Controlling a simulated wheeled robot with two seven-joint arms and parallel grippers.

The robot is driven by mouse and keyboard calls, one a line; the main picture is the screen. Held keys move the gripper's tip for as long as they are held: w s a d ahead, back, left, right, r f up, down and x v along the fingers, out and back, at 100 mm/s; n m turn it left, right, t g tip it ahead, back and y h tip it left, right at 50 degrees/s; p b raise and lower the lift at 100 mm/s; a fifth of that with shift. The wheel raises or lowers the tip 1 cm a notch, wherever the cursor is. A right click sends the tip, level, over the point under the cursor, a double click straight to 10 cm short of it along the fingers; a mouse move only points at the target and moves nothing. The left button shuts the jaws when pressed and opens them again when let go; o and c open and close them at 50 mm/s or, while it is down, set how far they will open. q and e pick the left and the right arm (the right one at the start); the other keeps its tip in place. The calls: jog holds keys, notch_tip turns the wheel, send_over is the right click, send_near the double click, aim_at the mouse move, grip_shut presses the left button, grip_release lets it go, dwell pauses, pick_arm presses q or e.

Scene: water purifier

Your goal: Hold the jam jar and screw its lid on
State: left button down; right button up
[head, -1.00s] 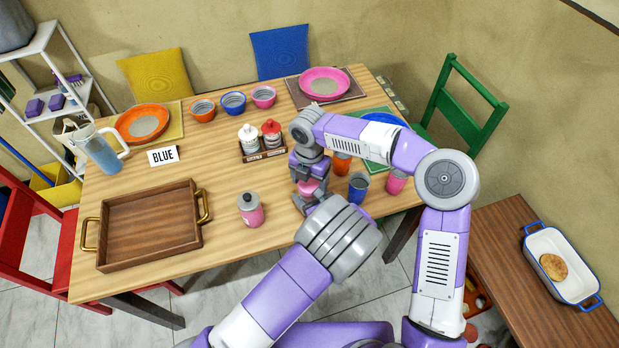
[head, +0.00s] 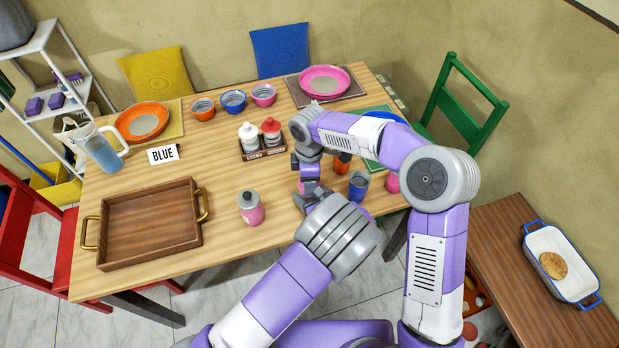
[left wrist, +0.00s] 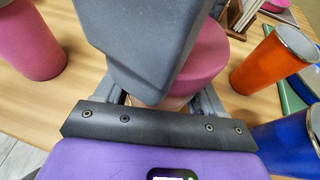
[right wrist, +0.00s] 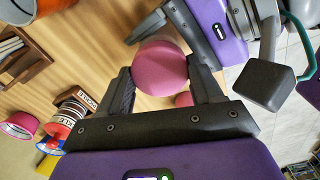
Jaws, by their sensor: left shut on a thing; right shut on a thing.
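My right gripper (head: 308,184) comes down from above and is shut on the round pink lid (right wrist: 160,68), which sits between its fingers in the right wrist view. My left gripper (left wrist: 155,98) is shut low on the jam jar (left wrist: 172,103), whose body is mostly hidden behind a dark finger of my right gripper. The lid also shows in the left wrist view (left wrist: 208,55), directly above the jar. I cannot tell whether its thread is engaged. In the head view, my arms hide most of the jar and lid.
An orange cup (head: 341,166), a blue cup (head: 358,186) and a pink cup (head: 392,182) stand close on the right. A condiment caddy (head: 262,152) is behind. A wooden tray (head: 150,225) lies at left.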

jog(key=m, duration=0.3)
jog(key=o, duration=1.2)
jog(key=shift+r, duration=2.25)
jog(key=shift+c, duration=0.5)
jog(key=r+m, duration=0.1)
jog(key=m, duration=0.3)
jog(key=shift+r, duration=0.4)
jog(key=m, duration=0.1)
jog(key=r+m, duration=0.1)
jog(key=m, duration=0.1)
jog(key=shift+r, duration=0.3)
jog(key=shift+f, duration=0.15)
jog(key=shift+f, duration=3.95)
